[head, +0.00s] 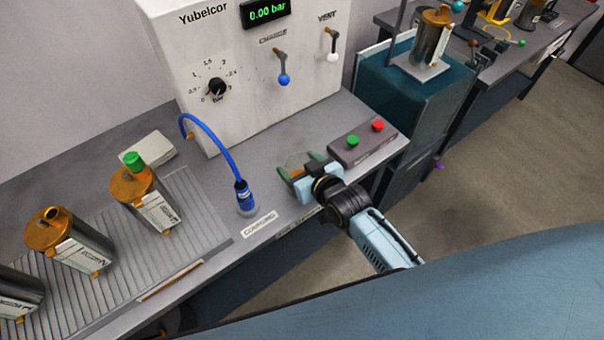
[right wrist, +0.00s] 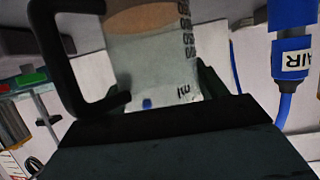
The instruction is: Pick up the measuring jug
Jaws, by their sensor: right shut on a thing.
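The measuring jug (head: 294,158) is clear, with a little orange-brown showing low in it in the head view. It is at the front of the bench, left of the button box. My right gripper (head: 299,168) is shut on it, with a dark finger on either side. In the right wrist view the jug (right wrist: 150,65) fills the space between the fingers, showing scale marks and "ml". A black loop, possibly its handle, is at the left there. I cannot tell whether its base touches the bench. My left gripper is not in view.
A blue hose with an upright connector (head: 244,196) stands left of the jug. The button box (head: 362,144) is close on the right. The white Yubelcor panel (head: 235,75) rises behind. Metal canisters (head: 145,199) stand on the ribbed mat (head: 185,235) at left.

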